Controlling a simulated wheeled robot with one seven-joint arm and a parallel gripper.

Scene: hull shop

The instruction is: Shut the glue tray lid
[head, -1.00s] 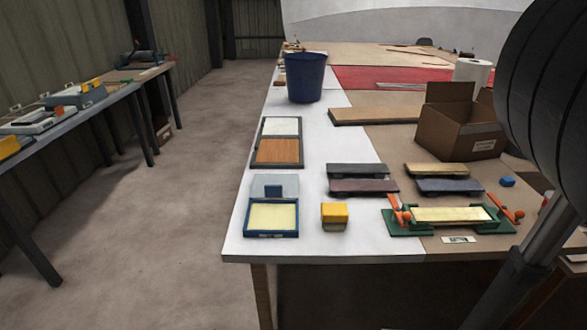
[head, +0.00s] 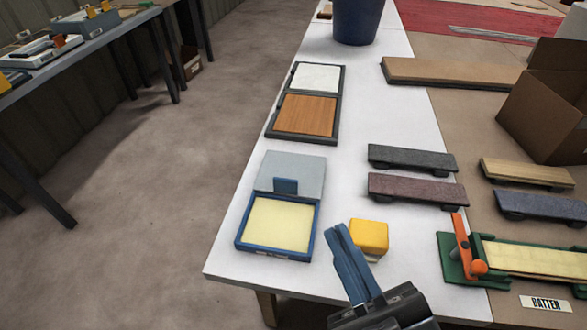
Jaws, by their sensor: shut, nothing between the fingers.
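The glue tray (head: 243,240) is a blue-rimmed box with a pale yellow inside, near the front left corner of the white table part. Its lid (head: 300,168) is a grey translucent panel with a blue tab (head: 285,187), standing open and leaning back at the tray's far side. My gripper (head: 335,230) comes in from the bottom of the head view, its blue fingers together and empty. The gripper partly overlaps the view of the yellow block's left side.
A yellow block (head: 369,236) stands close right of my gripper. A green clamp jig with an orange lever (head: 462,245) and several sanding blocks, one dark grey (head: 411,158), lie farther right. A two-panel frame (head: 270,125) lies behind the tray.

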